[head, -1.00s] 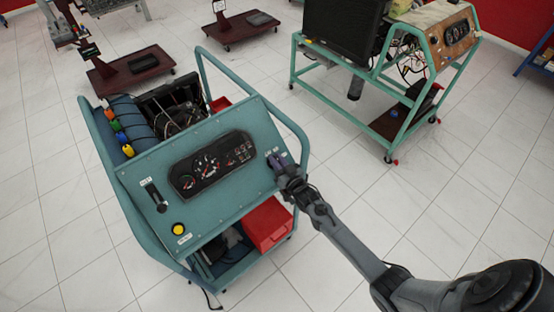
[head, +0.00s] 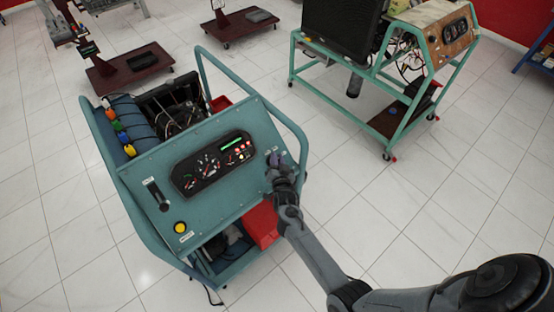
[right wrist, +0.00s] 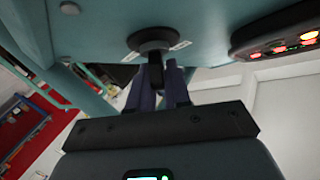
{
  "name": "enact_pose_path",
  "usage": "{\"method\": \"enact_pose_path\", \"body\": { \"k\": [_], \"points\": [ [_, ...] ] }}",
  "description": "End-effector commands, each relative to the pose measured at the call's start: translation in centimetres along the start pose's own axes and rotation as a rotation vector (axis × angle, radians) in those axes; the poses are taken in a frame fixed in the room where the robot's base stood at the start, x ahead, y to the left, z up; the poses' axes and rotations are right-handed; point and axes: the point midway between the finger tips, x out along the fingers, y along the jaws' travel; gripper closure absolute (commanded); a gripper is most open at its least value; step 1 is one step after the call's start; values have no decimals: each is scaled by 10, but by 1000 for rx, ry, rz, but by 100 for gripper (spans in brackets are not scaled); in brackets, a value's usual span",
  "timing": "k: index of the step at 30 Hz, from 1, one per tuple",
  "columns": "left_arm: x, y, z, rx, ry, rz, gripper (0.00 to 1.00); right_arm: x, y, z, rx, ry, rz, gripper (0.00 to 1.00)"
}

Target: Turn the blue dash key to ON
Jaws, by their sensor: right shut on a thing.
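The blue engine trainer (head: 130,177) has a sloped dash panel with a gauge cluster (head: 213,163) whose green display and red lamps are lit. The key switch sits at the panel's right edge. In the right wrist view its round black switch body (right wrist: 151,40) is seen close up, with the dark key (right wrist: 156,74) below it. My right gripper (head: 278,163) is at the switch, shut on the key; its two fingers (right wrist: 160,88) show on either side of it. The gripper hides most of the key in the head view. My left gripper is not in view.
A yellow button (head: 180,228) and a lever (head: 157,195) are on the panel's left. A red bin (head: 262,224) is below the panel. A second green-framed trainer (head: 385,120) stands at the back right. Open tiled floor lies between the trainers.

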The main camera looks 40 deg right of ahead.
Motion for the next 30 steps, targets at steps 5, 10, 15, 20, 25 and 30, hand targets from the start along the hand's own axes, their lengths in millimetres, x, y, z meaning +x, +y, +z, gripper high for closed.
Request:
{"method": "enact_pose_path", "body": {
  "k": [5, 10, 15, 20, 25, 30],
  "points": [
    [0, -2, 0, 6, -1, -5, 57, 0, -1, -1, 6, 1, 5, 100],
    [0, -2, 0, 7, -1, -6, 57, 0, -1, -1, 6, 2, 5, 100],
    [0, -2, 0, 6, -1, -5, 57, 0, -1, -1, 5, 2, 4, 69],
    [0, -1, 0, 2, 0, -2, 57, 0, 0, 0, 5, 1, 5, 62],
    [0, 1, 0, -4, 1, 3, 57, 0, 0, 0, 5, 1, 5, 62],
    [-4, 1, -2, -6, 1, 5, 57, -3, -2, -1, 5, -1, 4, 62]
  ]
}}
